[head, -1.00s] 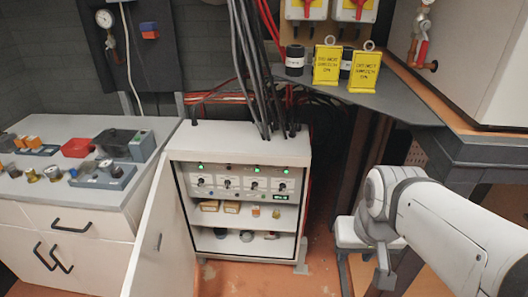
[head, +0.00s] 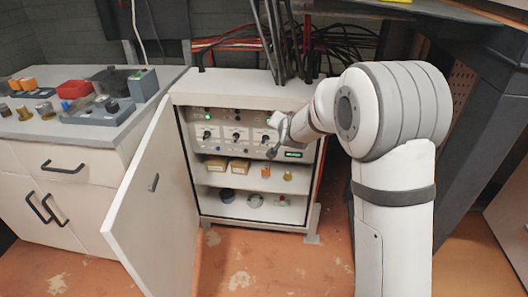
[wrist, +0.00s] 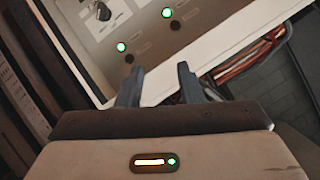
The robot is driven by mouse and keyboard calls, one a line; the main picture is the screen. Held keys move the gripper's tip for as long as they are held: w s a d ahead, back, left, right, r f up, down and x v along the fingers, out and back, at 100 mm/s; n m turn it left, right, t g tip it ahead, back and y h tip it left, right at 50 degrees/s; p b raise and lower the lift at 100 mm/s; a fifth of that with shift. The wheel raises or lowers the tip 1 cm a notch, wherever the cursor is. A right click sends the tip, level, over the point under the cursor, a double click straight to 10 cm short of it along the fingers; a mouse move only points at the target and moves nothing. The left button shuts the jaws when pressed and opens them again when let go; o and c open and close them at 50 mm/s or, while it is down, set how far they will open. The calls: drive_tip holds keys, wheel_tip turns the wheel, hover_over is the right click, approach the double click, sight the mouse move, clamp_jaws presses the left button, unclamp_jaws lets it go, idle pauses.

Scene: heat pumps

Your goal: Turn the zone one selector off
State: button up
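The control panel (head: 225,137) sits inside the open grey cabinet, with a row of dark selector knobs. Three show: a left knob (head: 207,133), a middle knob (head: 236,135) and a right knob (head: 265,139) close to my gripper. Their labels are too small to read, so I cannot tell which is zone one. My gripper (head: 274,136) is in front of the panel's right part and hides that end. In the wrist view my gripper (wrist: 158,86) is open and empty, its fingers apart. One knob (wrist: 103,12) and lit green lamps (wrist: 122,47) show beyond the fingers.
The cabinet door (head: 150,205) stands open to the left. Shelves below hold small boxes (head: 238,165) and parts. Cables (head: 285,40) rise from the cabinet top. A workbench (head: 85,135) with tools stands at left. The floor in front of the cabinet is clear.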

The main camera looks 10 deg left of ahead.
drive_tip(key=w+a+f+m+t+b, duration=0.2)
drive_tip(key=w+a+f+b, duration=0.25)
drive_tip(key=f, duration=0.55)
drive_tip(key=m+t+h+b, duration=0.2)
drive_tip(key=t+h+b, duration=0.1)
drive_tip(key=b, duration=0.1)
approach(265, 142)
drive_tip(key=shift+m, duration=0.3)
drive_tip(key=shift+w+d+b, duration=0.15)
drive_tip(key=shift+w+b, duration=0.65)
drive_tip(key=shift+w, duration=3.45)
